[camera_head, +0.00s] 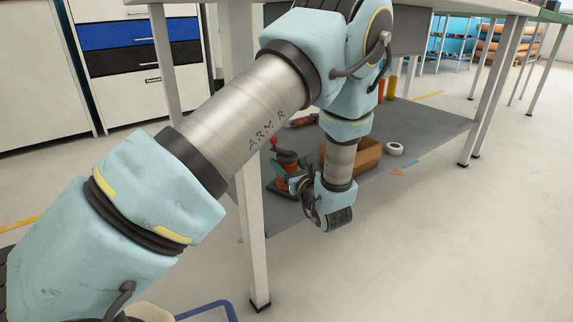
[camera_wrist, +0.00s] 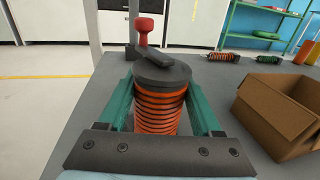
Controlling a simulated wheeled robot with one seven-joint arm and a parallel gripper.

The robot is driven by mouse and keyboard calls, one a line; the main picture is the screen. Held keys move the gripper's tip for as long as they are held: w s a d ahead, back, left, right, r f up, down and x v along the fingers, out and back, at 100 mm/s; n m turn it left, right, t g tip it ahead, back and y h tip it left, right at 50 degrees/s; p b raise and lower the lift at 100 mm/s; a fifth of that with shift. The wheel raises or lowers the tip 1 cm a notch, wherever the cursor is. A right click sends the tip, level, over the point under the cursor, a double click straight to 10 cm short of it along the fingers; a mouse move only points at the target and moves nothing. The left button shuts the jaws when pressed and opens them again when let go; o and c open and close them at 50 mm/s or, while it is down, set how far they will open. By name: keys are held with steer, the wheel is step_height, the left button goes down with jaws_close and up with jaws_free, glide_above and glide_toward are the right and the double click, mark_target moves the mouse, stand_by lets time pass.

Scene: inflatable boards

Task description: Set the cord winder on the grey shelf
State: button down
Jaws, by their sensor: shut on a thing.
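The cord winder (camera_wrist: 160,108) has an orange cord coiled round it, a dark grey top and a crank with a red knob. It stands upright between the green fingers of my gripper (camera_wrist: 167,110), which is shut on it. In the head view, the winder (camera_head: 286,158) shows at the front left of the grey shelf (camera_head: 430,130), beside my gripper (camera_head: 292,182). The shelf also fills much of the wrist view (camera_wrist: 75,120). The winder's lower end is hidden, so I cannot tell whether it touches the shelf.
An open cardboard box (camera_wrist: 282,118) stands to the right of the winder. A white tape roll (camera_head: 394,148) lies farther right. A coiled orange item (camera_wrist: 222,57) and upright cylinders (camera_head: 391,88) are behind. A white table leg (camera_head: 250,210) stands close at the left.

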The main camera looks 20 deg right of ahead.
steer(key=shift+f, duration=0.15)
steer(key=shift+c, duration=0.3)
jaws_free()
steer(key=shift+r, duration=0.2)
steer(key=s+p, duration=0.4)
steer(key=s, duration=0.6)
steer(key=shift+s, duration=0.25)
steer(key=shift+s+p, duration=0.4)
steer(key=shift+s, duration=0.35)
